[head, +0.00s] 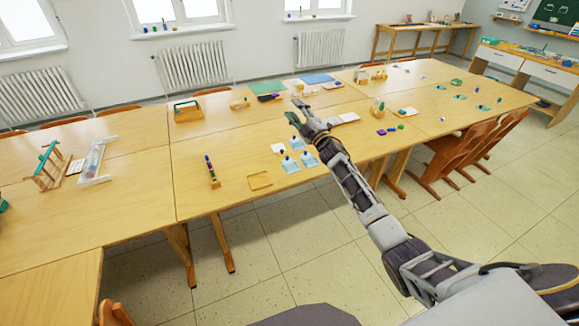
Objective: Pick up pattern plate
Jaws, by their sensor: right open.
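No item can be surely told as the pattern plate at this size. Several small white-and-blue plates or cards (290,164) lie near the front edge of the middle table. Small flat teal pieces (459,97) lie on the right table. White flat plates (345,118) lie just right of my right gripper (294,109). My right gripper is open, with nothing seen in it, over the middle of the joined tables; its arm comes in from the lower right. It may hide things under it. My left gripper is out of view.
Long joined wooden tables (225,150) fill the middle. A wooden tray (260,180) and a peg stand (212,170) are near the front edge. A rack (47,165) stands at left. Wooden chairs (455,150) line the right side. The tiled floor (320,250) in front is clear.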

